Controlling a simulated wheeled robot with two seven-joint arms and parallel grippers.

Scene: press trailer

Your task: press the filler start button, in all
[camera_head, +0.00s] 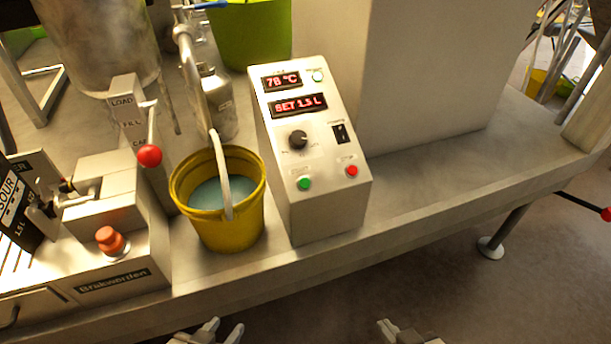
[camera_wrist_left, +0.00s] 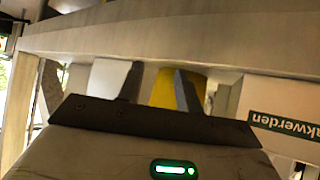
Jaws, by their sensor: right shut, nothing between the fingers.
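The control box (camera_head: 320,208) stands upright on the bench, with a sloped face carrying red displays that read 78 °C and SET 1.3 L. A green button (camera_head: 304,183) sits at its lower left and a red button (camera_head: 352,171) at its lower right; their labels are too small to read. My left gripper (camera_head: 222,332) is open and empty below the bench's front edge, apart from the box; its spread fingers also show in the left wrist view (camera_wrist_left: 148,84). My right gripper (camera_head: 387,328) is shut and empty, low and right of the box.
A yellow bucket (camera_head: 245,218) with bluish liquid and a curved pipe over it stands left of the box. Further left are a red-knobbed lever (camera_head: 149,155) and an orange-red knob (camera_head: 110,240). The bench (camera_head: 430,180) is clear right of the box.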

